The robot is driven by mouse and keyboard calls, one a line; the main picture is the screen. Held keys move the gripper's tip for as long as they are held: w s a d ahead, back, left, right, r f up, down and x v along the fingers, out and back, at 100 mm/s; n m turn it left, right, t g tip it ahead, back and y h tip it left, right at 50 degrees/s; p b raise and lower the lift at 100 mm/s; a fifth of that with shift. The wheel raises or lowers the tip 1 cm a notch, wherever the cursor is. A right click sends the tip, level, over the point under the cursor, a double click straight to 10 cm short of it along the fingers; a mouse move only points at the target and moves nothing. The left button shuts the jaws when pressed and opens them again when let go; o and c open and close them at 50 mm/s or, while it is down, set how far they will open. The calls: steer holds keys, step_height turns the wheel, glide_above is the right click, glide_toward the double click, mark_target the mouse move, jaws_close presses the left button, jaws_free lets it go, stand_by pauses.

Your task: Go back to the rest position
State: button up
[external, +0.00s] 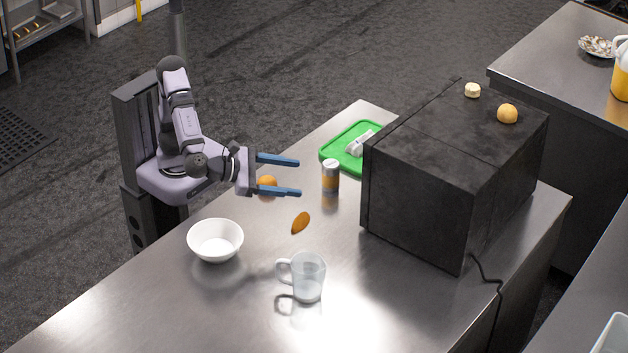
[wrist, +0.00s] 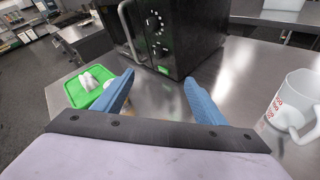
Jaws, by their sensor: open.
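My gripper (external: 279,175) is open, with its two blue fingers apart and nothing between them. In the wrist view my open fingers (wrist: 158,98) point toward the black oven (wrist: 180,35). My arm is bent, with its base behind the table's left edge.
The black oven also shows in the external view (external: 425,180). A green tray (external: 332,158) holds white items. A white bowl (external: 216,241), a glass mug (external: 308,278) and an orange-brown oval item (external: 300,222) lie nearer. The table's front left is clear.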

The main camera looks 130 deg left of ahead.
steer(key=w+d+r+m+t+h+p, duration=0.4)
steer(key=w+r+m+h+p, duration=0.3)
steer(key=m, duration=0.6)
steer(key=s+d+m+g+h+p, duration=0.2)
steer(key=s+d+m+h+p, duration=0.4)
steer(key=m, duration=0.6)
steer(key=s+a+m+g+p, duration=0.3)
steer(key=s+m+p, duration=0.1)
steer(key=s, duration=0.4)
steer(key=s+a+f+m+g+y+p, duration=0.1)
steer(key=s+a+m+g+p, duration=0.2)
steer(key=s+m, duration=0.4)
steer(key=s+a+f+m+g+p, duration=0.1)
steer(key=s+a+m+g+p, duration=0.2)
steer(key=s, duration=0.7)
steer(key=m+g+p, duration=0.2)
steer(key=m+p, duration=0.1)
steer(key=shift+a+y, duration=0.25)
steer(key=shift+y, duration=0.15)
